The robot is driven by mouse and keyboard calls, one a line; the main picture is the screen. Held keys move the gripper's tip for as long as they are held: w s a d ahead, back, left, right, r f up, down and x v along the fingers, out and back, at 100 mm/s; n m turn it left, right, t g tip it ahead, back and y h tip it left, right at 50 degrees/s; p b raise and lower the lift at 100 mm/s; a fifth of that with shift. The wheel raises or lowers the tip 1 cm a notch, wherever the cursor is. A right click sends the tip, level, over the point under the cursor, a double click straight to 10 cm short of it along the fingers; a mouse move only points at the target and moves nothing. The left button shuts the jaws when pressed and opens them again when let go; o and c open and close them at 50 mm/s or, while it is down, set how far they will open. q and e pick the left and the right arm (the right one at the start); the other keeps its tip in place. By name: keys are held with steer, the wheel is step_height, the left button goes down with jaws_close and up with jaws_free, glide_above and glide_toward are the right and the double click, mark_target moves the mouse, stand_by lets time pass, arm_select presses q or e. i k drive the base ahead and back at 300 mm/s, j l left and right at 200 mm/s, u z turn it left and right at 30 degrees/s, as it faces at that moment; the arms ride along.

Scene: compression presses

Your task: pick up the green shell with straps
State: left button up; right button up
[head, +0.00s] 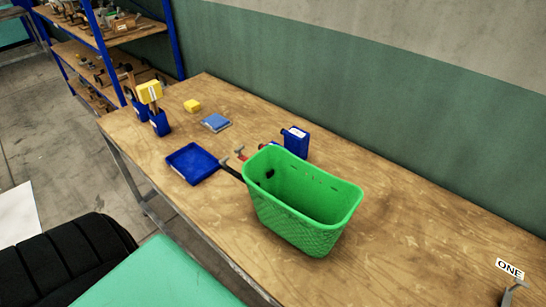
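A bright green, open-topped shell shaped like a basket (304,228) stands upright on the wooden table, right of the middle of the head view. Its sides are textured, and small dark marks show on its inner wall. I cannot make out straps on it. No gripper is in view, and nothing is touching the green shell from above.
Close behind the basket on the wooden table (400,240) stand a blue container (296,142) and tools. A blue tray (192,164), blue pad (215,122), yellow block (192,106) and blue holders lie left. A ONE sign (509,269) stands lower right.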

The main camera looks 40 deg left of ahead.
mark_target(309, 214)
steer(key=j+u, duration=0.15)
steer(key=u, duration=0.65)
steer(key=k+j, duration=0.05)
